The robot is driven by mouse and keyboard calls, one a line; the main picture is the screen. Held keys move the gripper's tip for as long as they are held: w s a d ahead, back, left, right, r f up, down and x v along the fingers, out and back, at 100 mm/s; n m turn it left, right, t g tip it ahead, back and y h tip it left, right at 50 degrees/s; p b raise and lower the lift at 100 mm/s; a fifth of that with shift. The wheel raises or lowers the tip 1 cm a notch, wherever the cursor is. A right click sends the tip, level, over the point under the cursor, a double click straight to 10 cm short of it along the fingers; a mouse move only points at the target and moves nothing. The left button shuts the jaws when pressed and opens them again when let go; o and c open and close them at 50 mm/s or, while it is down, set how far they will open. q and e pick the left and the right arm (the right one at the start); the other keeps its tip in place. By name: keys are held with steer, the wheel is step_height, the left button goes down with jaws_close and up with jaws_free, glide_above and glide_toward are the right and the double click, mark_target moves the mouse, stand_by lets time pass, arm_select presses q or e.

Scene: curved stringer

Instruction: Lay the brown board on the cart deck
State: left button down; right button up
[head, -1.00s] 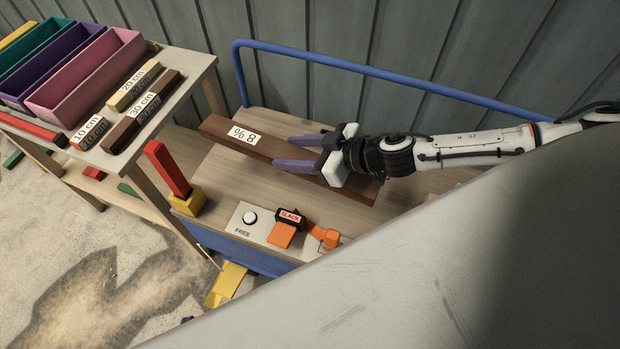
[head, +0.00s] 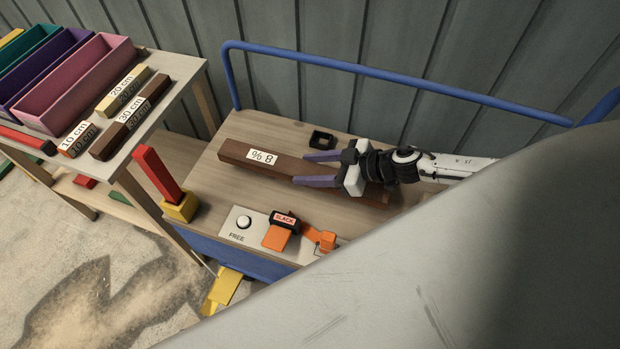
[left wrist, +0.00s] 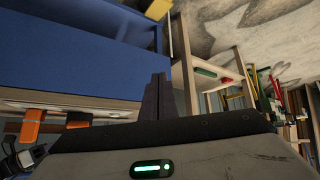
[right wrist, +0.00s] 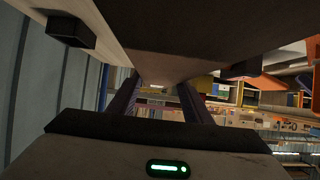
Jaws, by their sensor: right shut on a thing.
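The brown board (head: 225,153), with a white label, lies lengthwise over the wooden cart deck (head: 250,125). I cannot tell whether it touches the deck or hangs just above it. My right gripper (head: 318,169) is shut on the board near its right part, with one purple finger on each long side. In the right wrist view the board (right wrist: 195,35) fills the top middle, between the fingers (right wrist: 160,105). My left gripper (left wrist: 158,95) shows only in the left wrist view, its fingers together and empty, near the cart's blue side (left wrist: 80,50).
A black square socket (head: 322,139) sits behind the board. In front are a white button (head: 244,222), an orange SLACK strap buckle (head: 282,230) and a red post in a yellow block (head: 180,207). A blue rail (head: 400,78) borders the back. A table with bins (head: 170,65) stands left.

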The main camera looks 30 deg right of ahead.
step_height(320, 180, down, 3)
steer(key=shift+f+b, duration=0.15)
steer(key=shift+b, duration=0.55)
arm_select(q)
steer(key=shift+w+d+f, duration=0.15)
steer(key=shift+w+d, duration=0.15)
steer(key=shift+d, duration=0.05)
arm_select(e)
steer(key=shift+f, duration=0.1)
steer(key=o, duration=1.5)
steer(key=shift+f, duration=0.1)
